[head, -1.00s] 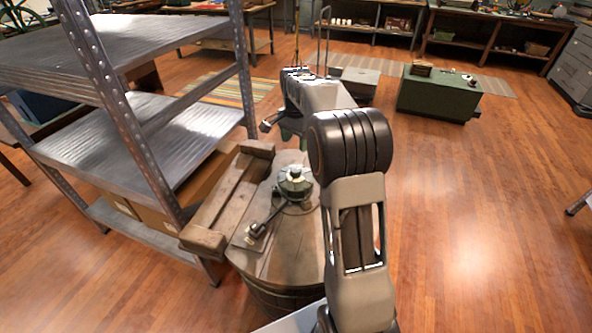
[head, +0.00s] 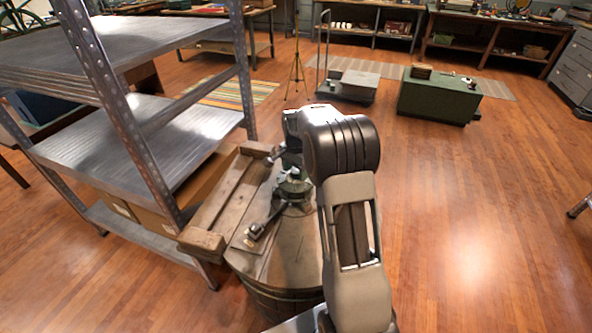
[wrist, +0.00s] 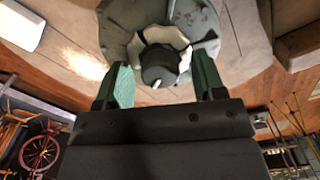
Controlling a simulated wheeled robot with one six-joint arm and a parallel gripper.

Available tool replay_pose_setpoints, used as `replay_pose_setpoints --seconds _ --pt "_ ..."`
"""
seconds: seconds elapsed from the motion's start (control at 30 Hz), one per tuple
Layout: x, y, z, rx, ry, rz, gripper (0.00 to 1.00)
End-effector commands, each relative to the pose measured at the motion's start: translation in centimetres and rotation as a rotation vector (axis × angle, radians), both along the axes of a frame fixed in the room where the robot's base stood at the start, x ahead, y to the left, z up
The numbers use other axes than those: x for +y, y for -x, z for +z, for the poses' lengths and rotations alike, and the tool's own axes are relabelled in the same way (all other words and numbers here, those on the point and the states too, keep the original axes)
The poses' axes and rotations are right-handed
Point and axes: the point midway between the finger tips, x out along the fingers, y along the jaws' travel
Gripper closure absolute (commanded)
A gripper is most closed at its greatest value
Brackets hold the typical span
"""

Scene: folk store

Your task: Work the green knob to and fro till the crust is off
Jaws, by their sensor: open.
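The green knob (wrist: 160,66) shows in the wrist view as a dark round cap with a small white mark. A pale, uneven crust-like ring (wrist: 178,38) surrounds it on a grey-green round base (wrist: 118,28). In the head view the green fitting (head: 293,187) sits on top of a wooden barrel (head: 285,250), partly hidden by my arm. My gripper (wrist: 162,82) is open, with one green finger on each side of the knob's near edge. I cannot tell whether either finger touches it.
A dark lever-like piece (head: 256,230) lies on the barrel top beside the fitting. A wooden frame (head: 222,205) and a metal shelf rack (head: 150,135) stand close on the left. The floor at right is open. A green box (head: 438,98) stands farther back.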

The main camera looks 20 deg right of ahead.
Motion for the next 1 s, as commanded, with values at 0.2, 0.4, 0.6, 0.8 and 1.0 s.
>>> replay_pose_setpoints --seconds 0.2,0.4,0.6,0.8,1.0 --pt "0.00 0.00 0.01 0.000 0.000 0.000 0.43" --pt "0.00 0.00 0.02 0.000 0.000 0.000 0.62" --pt "0.00 0.00 0.03 0.000 0.000 0.000 0.81" --pt "0.00 0.00 0.05 0.000 0.000 0.007 0.86" --pt "-0.01 0.00 0.14 0.000 0.000 0.071 0.86"
